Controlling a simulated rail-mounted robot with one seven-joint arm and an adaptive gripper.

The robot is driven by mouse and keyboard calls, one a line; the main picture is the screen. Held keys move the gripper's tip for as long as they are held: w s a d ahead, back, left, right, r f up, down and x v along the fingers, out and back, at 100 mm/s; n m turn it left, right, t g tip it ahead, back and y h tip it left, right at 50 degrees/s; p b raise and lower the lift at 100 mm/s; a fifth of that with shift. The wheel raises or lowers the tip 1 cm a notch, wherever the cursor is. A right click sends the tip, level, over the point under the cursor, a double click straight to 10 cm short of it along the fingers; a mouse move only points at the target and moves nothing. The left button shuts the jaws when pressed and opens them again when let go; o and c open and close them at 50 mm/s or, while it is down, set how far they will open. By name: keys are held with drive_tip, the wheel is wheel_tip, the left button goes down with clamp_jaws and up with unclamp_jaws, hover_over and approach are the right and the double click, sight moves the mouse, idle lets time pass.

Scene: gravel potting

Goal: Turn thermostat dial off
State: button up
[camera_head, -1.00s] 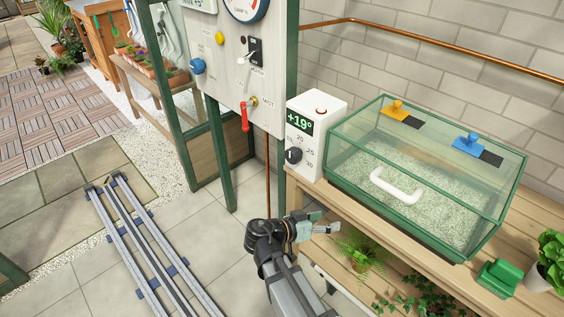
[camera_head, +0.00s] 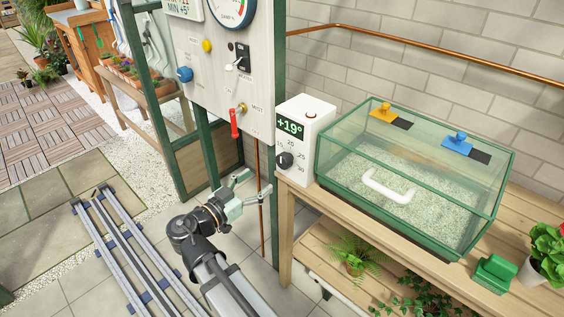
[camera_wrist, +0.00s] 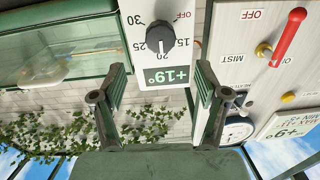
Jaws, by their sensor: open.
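The thermostat is a white box (camera_head: 305,130) with a green "+19°" display, standing at the left end of the wooden bench. Its dark round dial (camera_head: 285,161) is on the front below the display. The wrist view shows the dial (camera_wrist: 160,40) upside down, with its light mark toward 20 and the OFF label to its right. My gripper (camera_head: 257,188) is open and empty, below and left of the thermostat, apart from it. In the wrist view the two fingers (camera_wrist: 161,88) stand wide apart, with the dial and display between and beyond them.
A panel (camera_head: 235,75) with a red mist lever (camera_head: 235,122), a toggle switch and a blue knob stands left of the thermostat. A glass case (camera_head: 415,175) with a white handle is right of it on the bench (camera_head: 300,190). Rails (camera_head: 120,255) run along the floor.

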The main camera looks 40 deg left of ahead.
sight(281, 164)
drive_tip(key=w, duration=0.7)
drive_tip(key=w+d+p, duration=0.1)
drive_tip(key=w, duration=0.3)
drive_tip(key=shift+s, duration=0.1)
drive_tip(key=c, duration=1.2)
